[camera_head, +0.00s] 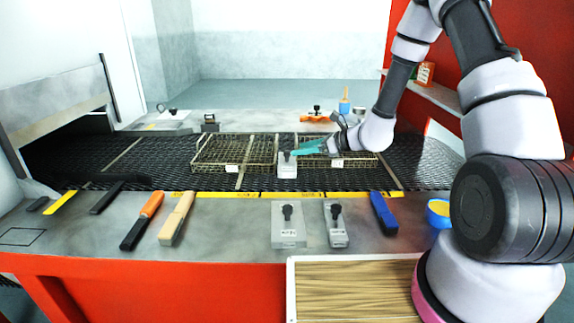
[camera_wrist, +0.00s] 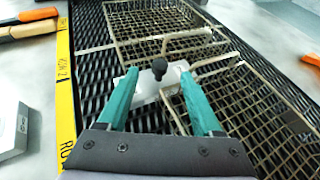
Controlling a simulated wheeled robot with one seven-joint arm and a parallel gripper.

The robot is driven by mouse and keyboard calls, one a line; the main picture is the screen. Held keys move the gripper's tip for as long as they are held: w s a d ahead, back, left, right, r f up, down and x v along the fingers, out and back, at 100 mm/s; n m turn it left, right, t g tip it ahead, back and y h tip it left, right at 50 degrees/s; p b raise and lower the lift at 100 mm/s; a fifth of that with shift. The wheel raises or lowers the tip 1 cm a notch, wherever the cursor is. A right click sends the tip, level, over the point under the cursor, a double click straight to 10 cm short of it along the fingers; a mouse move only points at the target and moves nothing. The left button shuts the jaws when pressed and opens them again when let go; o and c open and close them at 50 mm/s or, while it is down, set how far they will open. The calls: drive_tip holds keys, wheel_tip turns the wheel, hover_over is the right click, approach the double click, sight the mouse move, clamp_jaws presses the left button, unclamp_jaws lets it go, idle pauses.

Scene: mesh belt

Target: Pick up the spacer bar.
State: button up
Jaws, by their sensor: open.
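A pale grey block with a black knob, which I take to be the spacer bar (camera_head: 287,170), sits on the mesh belt between two wire baskets. In the wrist view the same block (camera_wrist: 146,92) lies just beyond my fingertips, its knob between them in the picture. My gripper (camera_head: 297,152) has teal fingers that are apart with nothing held. It reaches in from the right, close to the block's top. In the wrist view my gripper (camera_wrist: 159,76) is open on either side of the knob. I cannot tell whether a finger touches the block. The block's lower part is partly hidden.
Wire baskets stand on the belt left (camera_head: 212,152) and right (camera_head: 362,164) of the block. Two similar knobbed grey blocks (camera_head: 289,238) (camera_head: 337,238) stand on the front ledge with brushes, a blue-handled tool (camera_head: 384,212) and a blue-and-yellow bowl (camera_head: 438,213). The left belt is mostly clear.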

sight(289, 152)
drive_tip(key=x, duration=0.6)
drive_tip(key=shift+w+a+f, duration=0.1)
drive_tip(key=shift+a+f, duration=0.2)
clamp_jaws()
